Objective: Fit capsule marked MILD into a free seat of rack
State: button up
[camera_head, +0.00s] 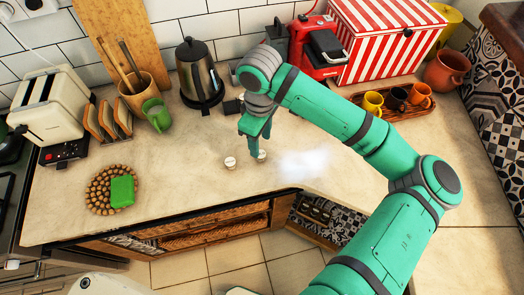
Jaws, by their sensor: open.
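Two small capsules with pale round tops stand on the counter: a left capsule (230,162) and a right capsule (261,156). Their markings are too small to read, so I cannot tell which is MILD. My gripper (257,136) is open and points down just above and behind the right capsule. I cannot tell whether it touches that capsule. A small dark object (232,106) sits behind my gripper, partly hidden by it; I cannot tell whether it is the rack. No rack seats can be made out clearly.
A kettle (200,75) stands behind to the left, and a red coffee machine (318,45) behind to the right. A tray (420,110) holds cups at the right. A green sponge (122,191) lies on a round wooden mat (99,193).

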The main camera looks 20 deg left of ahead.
aim_at(261, 156)
notch_tip(261, 156, down, 3)
jog(key=shift+r, duration=0.1)
jog(key=shift+w+a+f, duration=0.1)
jog(key=shift+w+f, duration=0.05)
jog(key=shift+f, duration=1.2)
jog(key=shift+w+f, duration=0.1)
jog(key=shift+f, duration=1.2)
jog(key=c, duration=1)
jog(key=shift+c, duration=0.2)
